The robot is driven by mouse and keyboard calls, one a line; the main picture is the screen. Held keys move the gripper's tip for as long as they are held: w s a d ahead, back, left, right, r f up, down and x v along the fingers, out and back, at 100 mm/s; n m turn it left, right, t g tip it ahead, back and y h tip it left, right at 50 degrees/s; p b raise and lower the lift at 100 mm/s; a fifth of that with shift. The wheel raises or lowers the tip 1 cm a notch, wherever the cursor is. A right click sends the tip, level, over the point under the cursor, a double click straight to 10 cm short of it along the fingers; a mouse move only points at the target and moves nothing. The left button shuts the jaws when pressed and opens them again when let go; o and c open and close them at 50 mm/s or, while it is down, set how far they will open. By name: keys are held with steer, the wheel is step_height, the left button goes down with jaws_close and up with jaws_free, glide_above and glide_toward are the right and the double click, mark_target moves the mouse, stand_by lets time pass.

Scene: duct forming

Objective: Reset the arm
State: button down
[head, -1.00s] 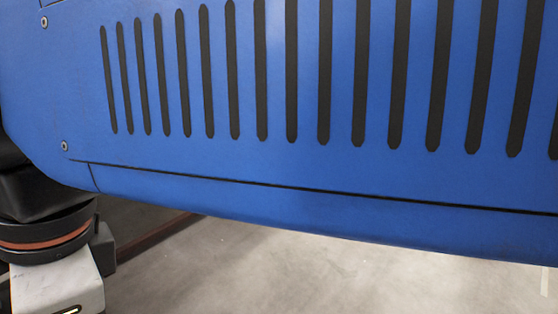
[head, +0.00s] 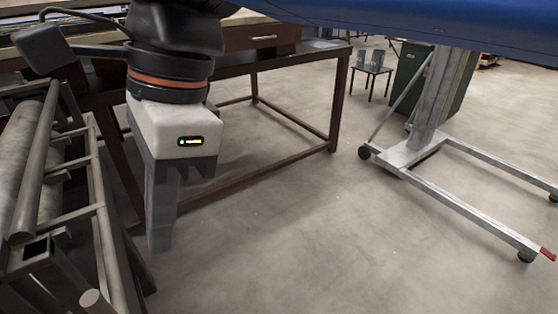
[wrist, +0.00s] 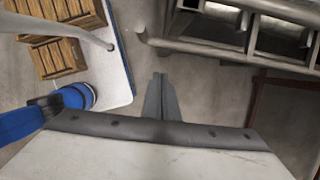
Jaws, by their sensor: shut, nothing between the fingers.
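My gripper (head: 160,248) hangs straight down at the left of the head view, below its white housing with a small lit strip. The grey fingers are together and hold nothing. In the wrist view the closed fingers (wrist: 159,82) point at bare concrete floor. Nothing touches the fingertips in either view. A blue link of my arm crosses the top of the head view.
A metal rack (head: 102,190) with pipes stands close left of my gripper. A brown workbench (head: 333,105) is behind. A wheeled lift stand (head: 412,150) is at right. Wooden crates (wrist: 58,60) sit upper left in the wrist view. The floor between bench and stand is clear.

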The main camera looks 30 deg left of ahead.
steer(key=shift+v, duration=2.3)
steer(key=w+d+f+n+t+y, duration=0.15)
steer(key=w+d+f, duration=0.35)
steer(key=w+d, duration=0.75)
steer(key=w+d+f+t, duration=0.3)
steer(key=w+d+f, duration=0.1)
steer(key=w+d, duration=0.9)
steer(key=w+d+f+n+t, duration=0.1)
steer(key=w+d+f, duration=0.15)
steer(key=d, duration=0.45)
steer(key=w+d+f+t, duration=0.1)
steer(key=d+f, duration=0.3)
steer(key=d, duration=0.2)
steer(key=s+d+f+n+h, duration=0.1)
steer(key=s+d+f, duration=0.1)
steer(key=d+f, duration=0.3)
steer(key=s+d+f+n+t+h, duration=0.1)
steer(key=s+d+f+h, duration=0.1)
steer(key=d+f, duration=0.4)
steer(key=s+d, duration=0.1)
steer(key=d, duration=0.3)
steer(key=shift+f, duration=0.2)
steer(key=shift+d+t, duration=0.1)
steer(key=shift+t, duration=0.15)
